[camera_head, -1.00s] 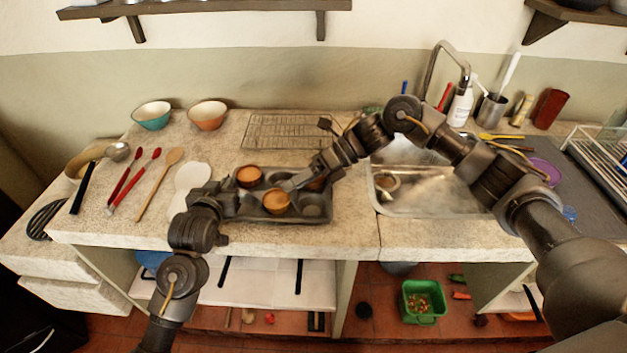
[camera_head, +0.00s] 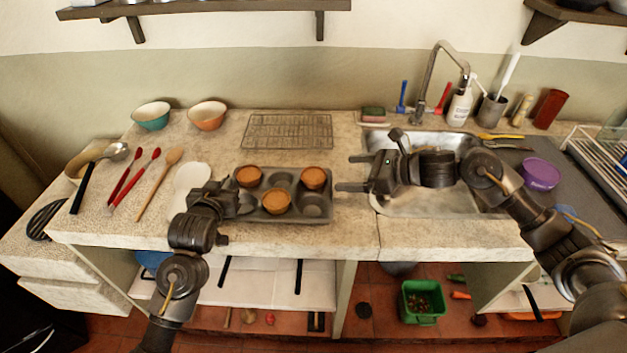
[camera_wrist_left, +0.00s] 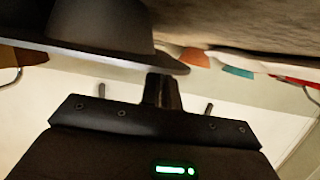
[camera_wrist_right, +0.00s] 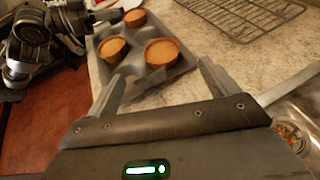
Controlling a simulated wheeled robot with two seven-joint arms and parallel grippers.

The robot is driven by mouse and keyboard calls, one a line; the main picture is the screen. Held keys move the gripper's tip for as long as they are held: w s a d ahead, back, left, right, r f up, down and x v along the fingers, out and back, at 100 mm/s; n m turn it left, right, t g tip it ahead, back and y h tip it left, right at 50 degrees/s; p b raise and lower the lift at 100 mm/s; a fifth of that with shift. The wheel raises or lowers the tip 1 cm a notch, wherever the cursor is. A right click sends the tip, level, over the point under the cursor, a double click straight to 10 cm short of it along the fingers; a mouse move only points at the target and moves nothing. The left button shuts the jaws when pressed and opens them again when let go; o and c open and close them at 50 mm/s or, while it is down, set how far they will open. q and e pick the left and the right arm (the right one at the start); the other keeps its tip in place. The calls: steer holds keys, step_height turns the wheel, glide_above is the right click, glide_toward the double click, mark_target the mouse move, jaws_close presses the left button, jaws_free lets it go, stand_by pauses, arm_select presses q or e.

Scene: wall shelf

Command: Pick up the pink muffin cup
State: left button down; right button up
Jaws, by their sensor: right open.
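Three brown-topped muffins sit in the grey muffin tray (camera_head: 316,206): back left (camera_head: 248,176), front middle (camera_head: 277,202) and back right (camera_head: 313,178). Their cups look orange-brown; I cannot tell which is pink. My right gripper (camera_head: 345,173) is open and empty, right of the tray, pointing at it. In the right wrist view the muffins (camera_wrist_right: 161,53) lie beyond its spread fingers (camera_wrist_right: 160,77). My left gripper (camera_head: 238,202) is at the tray's left edge. In the left wrist view its fingers (camera_wrist_left: 163,90) look closed on the edge of the dark tray (camera_wrist_left: 110,30).
A wire rack (camera_head: 288,131) lies behind the tray. The sink (camera_head: 420,205) is to the right, under my right arm. Spoons (camera_head: 158,185), a white spoon rest (camera_head: 190,180) and two bowls (camera_head: 207,115) stand left. The counter's front strip is clear.

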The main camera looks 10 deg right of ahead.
mark_target(315, 175)
steer(key=shift+f+x, duration=0.1)
steer(key=shift+x, duration=2.2)
steer(key=shift+f+x, duration=0.15)
steer(key=shift+x, duration=2.15)
steer(key=shift+d, duration=0.15)
steer(key=c, duration=1)
